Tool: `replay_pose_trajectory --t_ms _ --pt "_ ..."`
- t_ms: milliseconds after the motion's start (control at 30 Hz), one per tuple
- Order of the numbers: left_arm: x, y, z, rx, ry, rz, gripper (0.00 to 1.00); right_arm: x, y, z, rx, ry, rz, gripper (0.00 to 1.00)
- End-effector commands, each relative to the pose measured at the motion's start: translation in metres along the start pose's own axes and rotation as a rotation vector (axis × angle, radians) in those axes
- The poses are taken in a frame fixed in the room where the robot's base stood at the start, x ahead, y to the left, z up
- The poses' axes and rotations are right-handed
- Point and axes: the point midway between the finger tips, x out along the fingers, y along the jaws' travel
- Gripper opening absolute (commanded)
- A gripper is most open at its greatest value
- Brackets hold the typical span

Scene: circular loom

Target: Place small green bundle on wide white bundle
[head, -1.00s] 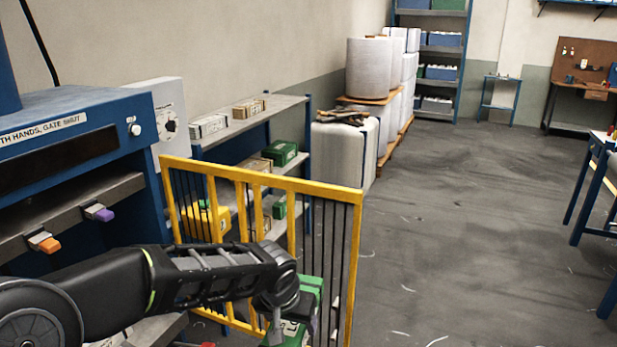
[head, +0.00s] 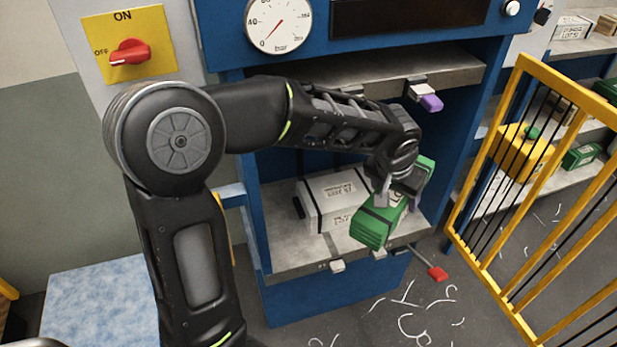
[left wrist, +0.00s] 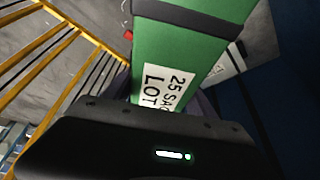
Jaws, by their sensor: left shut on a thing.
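My left gripper (head: 402,190) is shut on a small green bundle (head: 372,226) with dark straps and a white label. It holds the bundle tilted, in front of the press opening. In the left wrist view the green bundle (left wrist: 182,50) fills the middle, with its label reading "25 SACK LOT" in part. A wide white bundle (head: 325,198) with dark straps and printed text lies on the grey press bed, to the left of and behind the green bundle. The green bundle overlaps its right end in the head view; I cannot tell whether they touch. My right gripper is not in view.
The blue press frame (head: 460,150) stands around the bed (head: 290,258). A red-knobbed lever (head: 437,273) sticks out at the bed's front right. The yellow gate (head: 480,150) stands at the right. White scraps lie on the floor.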

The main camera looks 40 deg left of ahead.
Motion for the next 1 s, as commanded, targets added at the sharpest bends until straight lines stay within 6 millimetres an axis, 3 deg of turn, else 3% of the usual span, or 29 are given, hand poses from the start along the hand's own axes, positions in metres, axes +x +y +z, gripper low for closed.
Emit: replay_pose_trajectory --t_ms 567,767,867,1000 --pt "0.008 -0.003 0.002 -0.006 0.003 -0.002 0.00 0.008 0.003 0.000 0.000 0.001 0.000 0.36" --pt "0.045 -0.018 0.010 -0.043 0.005 -0.020 0.00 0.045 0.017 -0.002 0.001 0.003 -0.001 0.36" --pt "0.073 -0.034 0.015 -0.083 0.008 -0.038 0.00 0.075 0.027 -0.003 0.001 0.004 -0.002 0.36" --pt "0.116 -0.070 0.020 -0.180 0.014 -0.082 0.00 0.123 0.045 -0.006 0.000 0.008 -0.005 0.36"
